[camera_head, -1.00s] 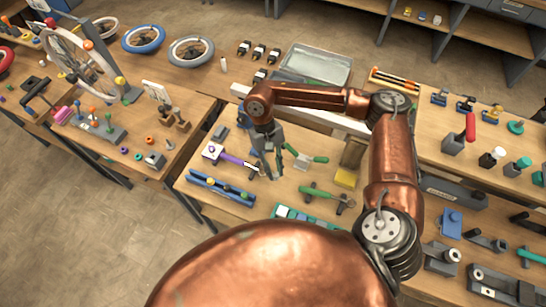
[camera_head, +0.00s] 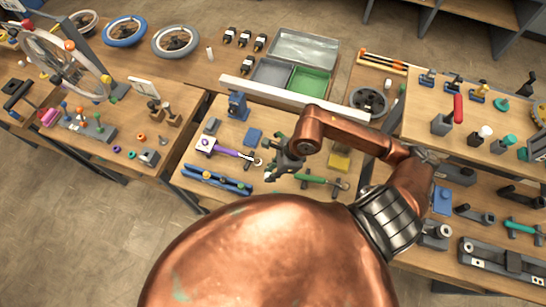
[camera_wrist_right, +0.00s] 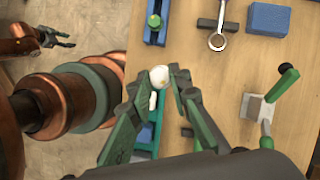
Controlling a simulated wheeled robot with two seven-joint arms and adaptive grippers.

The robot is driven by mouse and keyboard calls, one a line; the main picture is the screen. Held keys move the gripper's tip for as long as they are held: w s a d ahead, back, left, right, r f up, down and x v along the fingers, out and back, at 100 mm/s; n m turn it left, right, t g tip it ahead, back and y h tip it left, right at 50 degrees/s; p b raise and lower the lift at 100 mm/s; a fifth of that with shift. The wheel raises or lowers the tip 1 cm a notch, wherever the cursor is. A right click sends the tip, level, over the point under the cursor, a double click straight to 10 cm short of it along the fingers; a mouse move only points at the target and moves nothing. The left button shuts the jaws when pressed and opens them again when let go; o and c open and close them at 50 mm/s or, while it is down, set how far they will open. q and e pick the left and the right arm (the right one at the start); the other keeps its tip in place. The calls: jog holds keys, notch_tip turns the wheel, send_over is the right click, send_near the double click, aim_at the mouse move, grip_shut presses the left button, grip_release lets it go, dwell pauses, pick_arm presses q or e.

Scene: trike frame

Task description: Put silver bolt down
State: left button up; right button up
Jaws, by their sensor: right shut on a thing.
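My right gripper (camera_head: 276,172) hangs low over the middle workbench in the head view, beside the purple-handled tool. In the right wrist view its green-grey fingers (camera_wrist_right: 160,80) are closed around a small pale, round-headed piece with a short shank (camera_wrist_right: 153,100), which looks like the silver bolt. The bolt cannot be made out in the head view. My left gripper (camera_wrist_right: 58,39) shows at the upper left of the right wrist view, over the floor, with its fingers apart and empty.
A blue rail (camera_head: 216,180) and purple-handled tool (camera_head: 225,151) lie left of the right gripper. A green-handled tool (camera_head: 314,179) and yellow block (camera_head: 339,161) lie right. A grey bin (camera_head: 272,73) and green bin (camera_head: 310,81) stand behind a long white bar (camera_head: 290,97).

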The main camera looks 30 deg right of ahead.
jog(key=shift+s+d+r+m, duration=0.15)
jog(key=shift+s+r+m, duration=0.15)
jog(key=shift+m, duration=0.3)
jog(key=shift+m+t, duration=0.4)
jog(key=shift+m, duration=0.2)
jog(key=w+d+f+p, duration=0.1)
jog(key=w+d+f, duration=0.4)
jog(key=w+d+f+p, duration=0.1)
jog(key=w+d+f, duration=0.3)
jog(key=w+d, duration=0.1)
jog(key=shift+w+d+f, duration=0.1)
jog(key=shift+d+f, duration=0.1)
jog(key=shift+f, duration=0.2)
notch_tip(320, 180, down, 2)
jog(key=shift+f+p, duration=0.15)
jog(key=shift+p, duration=0.25)
jog(key=shift+f, duration=0.3)
pick_arm(q)
jog(key=r, duration=0.3)
jog(key=shift+s+d, duration=0.15)
jog(key=shift+s, duration=0.1)
pick_arm(e)
jog(key=shift+f, duration=0.1)
pick_arm(q)
jog(key=shift+f, duration=0.15)
pick_arm(e)
jog(key=shift+f, duration=0.15)
